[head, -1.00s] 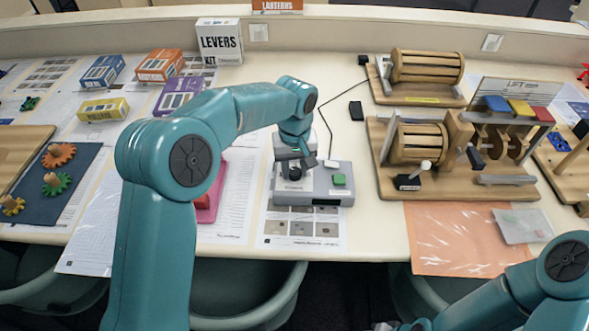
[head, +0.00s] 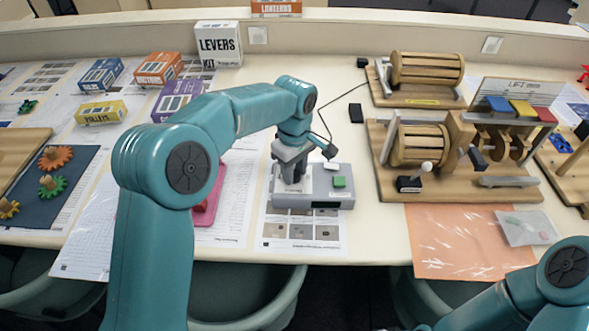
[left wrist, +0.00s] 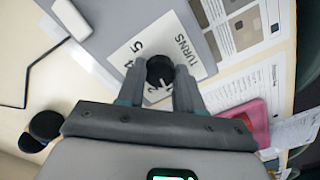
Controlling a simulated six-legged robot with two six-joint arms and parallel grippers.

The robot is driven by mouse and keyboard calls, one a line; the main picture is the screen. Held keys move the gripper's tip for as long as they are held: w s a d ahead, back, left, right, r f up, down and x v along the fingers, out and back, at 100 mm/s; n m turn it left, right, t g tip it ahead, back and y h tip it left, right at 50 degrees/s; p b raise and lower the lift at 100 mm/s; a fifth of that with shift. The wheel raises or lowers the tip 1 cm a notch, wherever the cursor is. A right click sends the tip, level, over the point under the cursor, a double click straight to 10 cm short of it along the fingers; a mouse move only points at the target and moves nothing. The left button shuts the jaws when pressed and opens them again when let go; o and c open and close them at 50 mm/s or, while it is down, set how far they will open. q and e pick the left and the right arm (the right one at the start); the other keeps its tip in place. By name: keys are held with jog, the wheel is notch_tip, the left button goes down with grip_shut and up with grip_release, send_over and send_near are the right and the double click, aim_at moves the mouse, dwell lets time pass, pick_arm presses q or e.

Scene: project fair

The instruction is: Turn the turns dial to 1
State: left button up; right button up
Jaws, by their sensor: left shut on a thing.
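The turns dial (left wrist: 160,72) is a small black knob with a pale pointer mark on a white plate labelled TURNS. In the left wrist view the numbers 5 and 4 show beside it; other numbers are partly hidden by the fingers. The plate sits on a grey box (head: 333,200) in the middle of the table. My left gripper (left wrist: 158,88) is shut on the dial from above, one finger on each side. In the head view my left gripper (head: 292,176) hides the dial. My right gripper is not in view; only part of that arm shows at lower right.
The grey box carries a green button (head: 339,182) and a white button (head: 331,166). A cable runs behind it. A pink object (head: 206,205) lies left of the box. Wooden machines (head: 420,145) stand to the right. An orange sheet (head: 450,243) lies at the front right.

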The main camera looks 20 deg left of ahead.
pick_arm(q)
jog(key=shift+w+a, duration=0.1)
dwell(0.3)
jog(key=o, duration=1)
jog(key=shift+o, duration=0.2)
jog(key=shift+a, duration=0.1)
jog(key=shift+r, duration=0.45)
notch_tip(320, 180, up, 15)
jog(key=p, duration=0.2)
jog(key=shift+r, duration=0.2)
